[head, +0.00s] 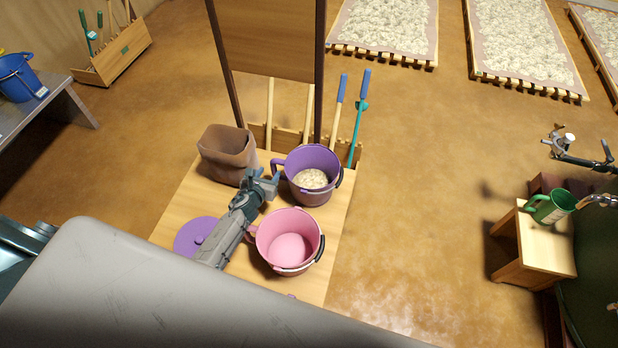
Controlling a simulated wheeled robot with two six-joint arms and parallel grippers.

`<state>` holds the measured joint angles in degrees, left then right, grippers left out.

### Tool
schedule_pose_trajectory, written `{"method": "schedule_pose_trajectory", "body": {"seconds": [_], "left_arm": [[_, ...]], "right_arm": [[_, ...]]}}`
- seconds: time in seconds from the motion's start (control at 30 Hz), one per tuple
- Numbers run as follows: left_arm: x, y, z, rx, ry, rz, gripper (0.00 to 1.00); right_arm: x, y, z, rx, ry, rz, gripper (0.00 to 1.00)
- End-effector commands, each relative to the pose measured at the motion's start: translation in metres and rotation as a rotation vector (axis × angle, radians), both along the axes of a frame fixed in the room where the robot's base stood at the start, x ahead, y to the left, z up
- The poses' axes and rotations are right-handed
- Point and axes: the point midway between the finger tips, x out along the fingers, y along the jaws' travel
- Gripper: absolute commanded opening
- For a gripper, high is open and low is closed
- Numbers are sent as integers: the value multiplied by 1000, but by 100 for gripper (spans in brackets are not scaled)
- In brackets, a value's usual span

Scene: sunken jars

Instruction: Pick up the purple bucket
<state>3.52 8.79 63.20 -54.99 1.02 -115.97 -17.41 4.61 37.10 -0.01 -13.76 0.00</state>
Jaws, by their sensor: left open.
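The purple bucket (321,157) stands upright on the wooden table, with some pale grainy stuff inside. It has a purple handle on its left side and a dark grip on its right. My left gripper (268,181) is open, just left of the purple bucket and close below its handle. I cannot tell whether the fingers touch the handle. My right gripper is not in view.
A pink bucket (290,246) stands in front of the purple one, right beside my left arm. A brown sack (227,153) stands behind left. A purple lid (194,238) lies left of my arm. Long-handled tools (358,133) and a wooden board (265,40) rise behind.

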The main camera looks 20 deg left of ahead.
Motion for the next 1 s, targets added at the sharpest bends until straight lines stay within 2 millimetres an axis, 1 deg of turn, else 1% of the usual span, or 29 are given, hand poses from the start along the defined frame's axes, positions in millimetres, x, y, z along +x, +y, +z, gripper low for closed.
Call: {"method": "schedule_pose_trajectory", "body": {"seconds": [0.2,0.3,0.4,0.6,0.63,0.83,0.87,1.0], "left_arm": [[32,-1,-11,-3,-2,1,45],[42,0,-16,-2,-1,1,45],[46,0,-17,-2,0,1,45],[47,0,-16,-2,0,1,45],[47,0,-16,-2,0,1,43],[47,0,-16,-2,0,1,4],[47,0,-16,-2,0,1,0],[46,0,-16,-2,0,1,0]], "right_arm": [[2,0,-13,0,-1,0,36],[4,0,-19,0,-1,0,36],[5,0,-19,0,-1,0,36],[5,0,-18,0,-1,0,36],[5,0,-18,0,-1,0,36],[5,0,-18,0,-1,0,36],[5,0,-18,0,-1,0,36],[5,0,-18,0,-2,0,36]]}}
